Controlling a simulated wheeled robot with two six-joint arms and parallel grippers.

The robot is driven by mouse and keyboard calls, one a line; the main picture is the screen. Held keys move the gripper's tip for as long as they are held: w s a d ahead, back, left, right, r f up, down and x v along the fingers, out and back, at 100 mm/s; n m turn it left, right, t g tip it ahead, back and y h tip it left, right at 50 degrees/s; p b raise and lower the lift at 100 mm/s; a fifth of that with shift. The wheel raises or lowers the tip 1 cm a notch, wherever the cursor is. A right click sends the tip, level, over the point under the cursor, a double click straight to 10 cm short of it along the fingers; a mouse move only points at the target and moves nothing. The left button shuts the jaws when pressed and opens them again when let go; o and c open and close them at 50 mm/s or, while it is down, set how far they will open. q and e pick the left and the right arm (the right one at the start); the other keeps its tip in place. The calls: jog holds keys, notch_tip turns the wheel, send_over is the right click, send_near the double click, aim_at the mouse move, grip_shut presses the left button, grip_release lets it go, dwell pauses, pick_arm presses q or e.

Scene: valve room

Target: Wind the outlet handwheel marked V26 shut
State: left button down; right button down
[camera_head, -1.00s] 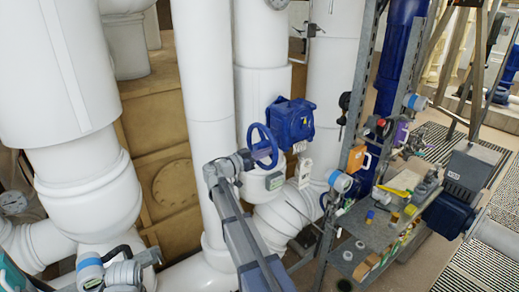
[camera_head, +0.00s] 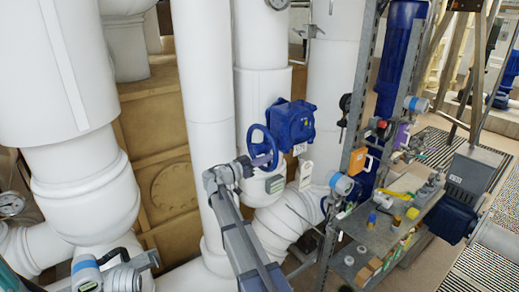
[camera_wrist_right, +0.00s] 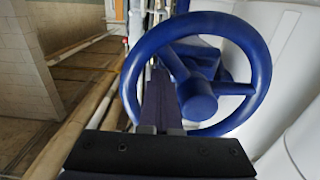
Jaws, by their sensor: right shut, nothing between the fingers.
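The blue handwheel (camera_head: 272,137) stands on a blue valve body (camera_head: 292,122) on the white pipe, right of centre in the head view. No V26 marking is readable. In the right wrist view the handwheel (camera_wrist_right: 262,65) fills the upper middle, with its spokes and hub visible. My right gripper (camera_head: 246,165) is at the wheel's lower left side. Its fingers (camera_wrist_right: 162,80) are shut and empty and overlap the lower left of the rim in the picture. I cannot tell whether they touch it.
A metal shelf (camera_head: 385,235) with small coloured items stands right of the valve, behind a grey upright post (camera_head: 350,150). White pipes (camera_head: 210,80) crowd the left and middle. A floor grating (camera_head: 440,150) lies at the far right.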

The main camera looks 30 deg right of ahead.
jog(key=shift+w+f+b, duration=0.45)
jog(key=shift+f+b, duration=0.15)
jog(key=shift+f, duration=0.15)
jog(key=shift+w+a+f+b, duration=0.1)
jog(key=shift+w+f+b, duration=0.45)
jog(key=shift+w, duration=0.15)
jog(key=shift+w+f+b, duration=0.25)
jog(key=shift+w+b, duration=0.05)
jog(key=shift+w, duration=0.6)
